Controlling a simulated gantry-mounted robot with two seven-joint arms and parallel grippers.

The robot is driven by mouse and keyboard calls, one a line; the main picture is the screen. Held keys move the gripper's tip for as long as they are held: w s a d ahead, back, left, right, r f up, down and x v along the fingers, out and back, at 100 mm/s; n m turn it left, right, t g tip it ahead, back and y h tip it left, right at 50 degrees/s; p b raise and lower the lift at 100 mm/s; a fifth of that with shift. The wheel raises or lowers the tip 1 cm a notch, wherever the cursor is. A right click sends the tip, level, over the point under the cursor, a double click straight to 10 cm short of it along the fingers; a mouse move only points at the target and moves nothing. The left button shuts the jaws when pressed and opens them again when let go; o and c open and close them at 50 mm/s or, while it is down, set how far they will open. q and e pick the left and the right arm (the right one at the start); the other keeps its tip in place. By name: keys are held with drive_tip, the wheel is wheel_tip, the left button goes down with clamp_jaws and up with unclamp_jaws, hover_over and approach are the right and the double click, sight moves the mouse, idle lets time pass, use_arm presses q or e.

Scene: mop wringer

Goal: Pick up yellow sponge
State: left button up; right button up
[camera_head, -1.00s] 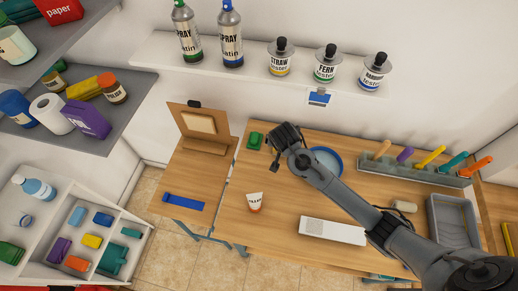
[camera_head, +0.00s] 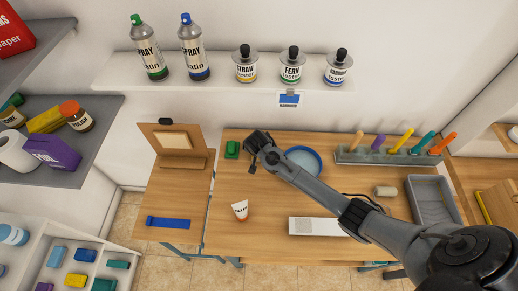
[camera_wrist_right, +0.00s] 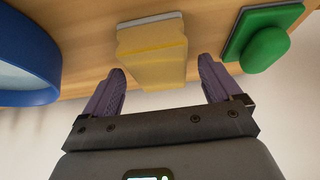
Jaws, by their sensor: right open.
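In the right wrist view a yellow sponge (camera_wrist_right: 152,50) with a pale layer along its far edge sits on the wooden table. My right gripper (camera_wrist_right: 163,70) is open, its two purple fingers on either side of the sponge's near end. No clear contact shows between fingers and sponge. In the head view my right gripper (camera_head: 258,142) is at the back of the table, between a green object (camera_head: 232,149) and a blue-rimmed dish (camera_head: 318,158), and hides the sponge. My left gripper is not in view.
The blue rim (camera_wrist_right: 40,95) and the green object (camera_wrist_right: 262,42) flank the sponge closely in the wrist view. A paper cup (camera_head: 240,211), a white box (camera_head: 308,226) and a grey tray (camera_head: 430,200) stand on the table.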

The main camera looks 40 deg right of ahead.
drive_tip(key=shift+w+d+f, duration=0.25)
drive_tip(key=shift+f, duration=0.4)
drive_tip(key=c, duration=1)
wheel_tip(320, 180, up, 10)
drive_tip(key=shift+r, duration=0.1)
